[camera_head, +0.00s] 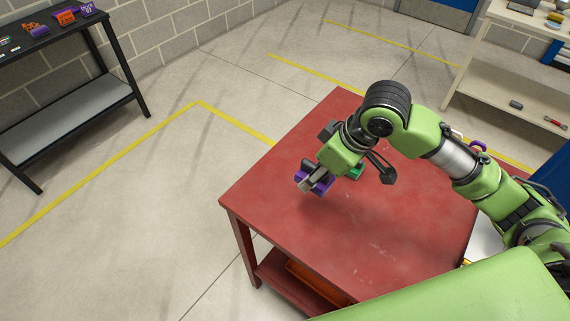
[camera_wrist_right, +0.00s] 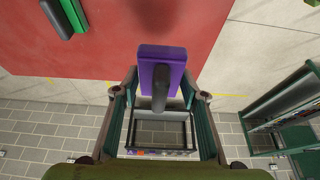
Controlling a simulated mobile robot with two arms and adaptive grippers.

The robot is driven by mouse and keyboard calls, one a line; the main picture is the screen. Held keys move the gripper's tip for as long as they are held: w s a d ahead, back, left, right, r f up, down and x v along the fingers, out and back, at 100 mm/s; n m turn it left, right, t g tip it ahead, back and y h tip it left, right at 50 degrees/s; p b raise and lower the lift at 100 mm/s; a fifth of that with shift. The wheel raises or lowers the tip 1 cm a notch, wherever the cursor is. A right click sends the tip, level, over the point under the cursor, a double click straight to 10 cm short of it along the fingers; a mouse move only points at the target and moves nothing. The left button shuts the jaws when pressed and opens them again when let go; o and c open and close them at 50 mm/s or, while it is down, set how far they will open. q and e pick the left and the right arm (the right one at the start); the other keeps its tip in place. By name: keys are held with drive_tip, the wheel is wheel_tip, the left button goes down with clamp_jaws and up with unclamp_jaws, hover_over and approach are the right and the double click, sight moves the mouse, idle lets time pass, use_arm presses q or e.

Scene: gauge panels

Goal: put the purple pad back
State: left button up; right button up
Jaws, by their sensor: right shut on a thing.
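The purple pad (camera_head: 325,182) has a grey handle and is held by my right gripper (camera_head: 317,173) above the left part of the red table (camera_head: 350,235). In the right wrist view the purple pad (camera_wrist_right: 162,60) sits between the two fingers of the right gripper (camera_wrist_right: 160,88), its dark handle towards the camera. The gripper is shut on it. I cannot tell exactly how high it is over the table. My left gripper is not in view.
A green pad with a dark handle (camera_wrist_right: 72,14) lies on the red table, partly hidden behind my right wrist in the head view (camera_head: 355,173). An orange bin (camera_head: 315,282) is under the table. A dark bench (camera_head: 60,38) with orange and purple items stands far left. Shelving (camera_head: 500,70) stands upper right.

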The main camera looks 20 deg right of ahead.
drive_tip(key=w+f+p, duration=0.2)
drive_tip(key=w+f, duration=0.1)
drive_tip(key=w, duration=0.4)
approach(291, 170)
drive_tip(key=shift+w+a+f+p, duration=0.3)
drive_tip(key=shift+a+f, duration=0.35)
drive_tip(key=shift+a, duration=0.15)
drive_tip(key=shift+w+f, duration=0.6)
drive_tip(key=shift+f, duration=0.15)
wheel_tip(291, 170, down, 2)
drive_tip(key=shift+f+p, duration=0.15)
drive_tip(key=shift+p, duration=0.6)
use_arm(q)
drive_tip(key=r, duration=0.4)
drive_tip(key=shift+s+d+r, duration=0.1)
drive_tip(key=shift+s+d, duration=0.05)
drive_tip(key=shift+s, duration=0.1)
use_arm(e)
drive_tip(key=shift+f, duration=0.3)
drive_tip(key=shift+f, duration=0.15)
drive_tip(key=o, duration=1)
